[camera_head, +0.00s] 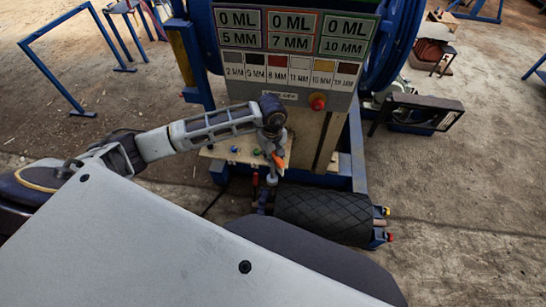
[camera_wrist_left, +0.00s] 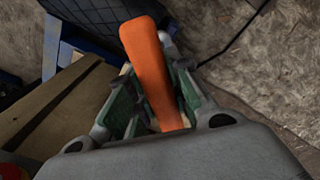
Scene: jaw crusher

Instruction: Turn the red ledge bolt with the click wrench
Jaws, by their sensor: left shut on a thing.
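My left gripper (camera_head: 274,150) reaches over the light ledge (camera_head: 218,152) on the front of the machine. It is shut on the orange handle (camera_head: 279,161), which I take to be the click wrench. In the left wrist view the orange handle (camera_wrist_left: 150,65) stands between the green-padded fingers. The wrench's working end cannot be made out. Blue and green bolt heads (camera_head: 233,149) show on the ledge left of the gripper. A small red piece (camera_head: 255,180) shows just below the ledge edge; I cannot tell whether it is the red ledge bolt. My right gripper is not in view.
A sign panel (camera_head: 290,45) with a red button (camera_head: 318,101) stands behind the gripper. A dark textured roller (camera_head: 325,214) lies below, near the gripper. Blue frame parts (camera_head: 357,150) surround the ledge. Open floor (camera_head: 470,190) lies to the right.

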